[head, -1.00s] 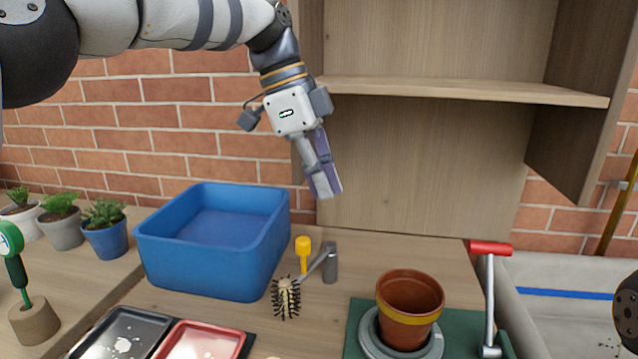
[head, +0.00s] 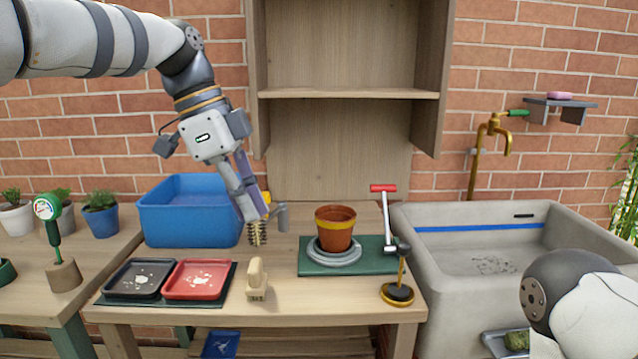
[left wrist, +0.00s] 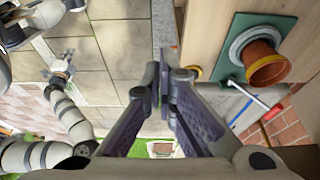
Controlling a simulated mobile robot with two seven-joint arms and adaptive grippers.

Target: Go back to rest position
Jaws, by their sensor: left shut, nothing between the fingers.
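My left gripper (head: 252,204) hangs in the air over the workbench, in front of the blue tub's right side. Its fingers are shut with nothing between them. The closed fingers also show in the left wrist view (left wrist: 165,85).
A terracotta pot (head: 335,232) stands on a grey round base on a green mat (head: 382,262). The blue tub (head: 188,225), black tray (head: 137,281), red tray (head: 199,282) and brush (head: 257,234) are on the bench. A stone sink (head: 440,245) stands to the right.

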